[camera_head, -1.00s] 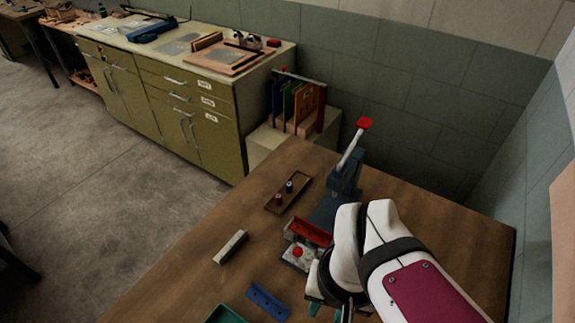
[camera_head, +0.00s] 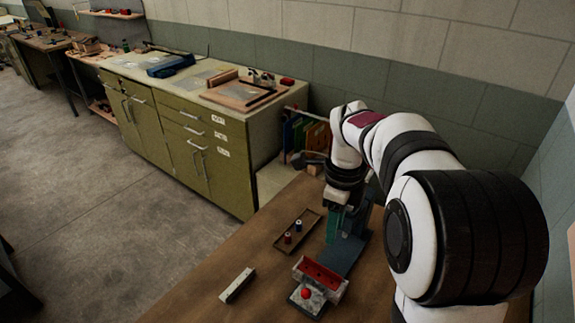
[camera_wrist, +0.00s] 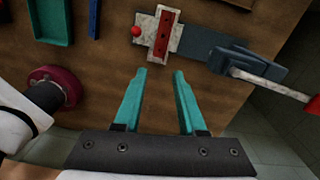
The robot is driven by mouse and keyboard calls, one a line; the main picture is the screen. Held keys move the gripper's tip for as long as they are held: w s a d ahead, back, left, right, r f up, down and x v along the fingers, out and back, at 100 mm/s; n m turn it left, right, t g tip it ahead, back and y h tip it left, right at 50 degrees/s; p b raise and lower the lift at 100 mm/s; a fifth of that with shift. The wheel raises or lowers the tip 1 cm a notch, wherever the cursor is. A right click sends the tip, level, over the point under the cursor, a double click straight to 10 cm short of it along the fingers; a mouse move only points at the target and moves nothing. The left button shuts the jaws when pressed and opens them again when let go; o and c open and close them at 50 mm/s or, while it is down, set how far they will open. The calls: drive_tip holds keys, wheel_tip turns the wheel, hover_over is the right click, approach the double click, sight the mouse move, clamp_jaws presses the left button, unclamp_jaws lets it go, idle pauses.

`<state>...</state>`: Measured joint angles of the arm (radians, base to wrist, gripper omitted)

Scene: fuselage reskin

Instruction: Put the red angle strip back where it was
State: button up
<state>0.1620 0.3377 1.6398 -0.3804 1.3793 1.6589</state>
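The red angle strip (camera_head: 322,271) lies on the pale fixture block with a red knob (camera_head: 306,294), at the front of the blue-grey lever press (camera_head: 349,247). In the wrist view the strip (camera_wrist: 163,32) lies across the block beyond my fingertips. My gripper (camera_wrist: 160,73) is open, its two teal fingers apart with nothing between them. In the head view my gripper (camera_head: 334,222) hangs near the press, behind the strip and apart from it; the arm partly hides the press.
The press lever (camera_wrist: 270,86) reaches out right of my fingers in the wrist view. A brown tray with small spools (camera_head: 309,222) and a pale bar (camera_head: 237,285) lie left of the press. A green tray (camera_wrist: 66,34) is at the wrist view's top left.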

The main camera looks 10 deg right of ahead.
sight(325, 268)
drive_tip(key=shift+m, duration=0.8)
drive_tip(key=f, duration=0.5)
drive_tip(key=w+f, duration=0.1)
drive_tip(key=f, duration=0.5)
drive_tip(key=w+f, duration=0.1)
drive_tip(key=f, duration=0.4)
drive_tip(key=shift+f, duration=0.3)
clamp_jaws()
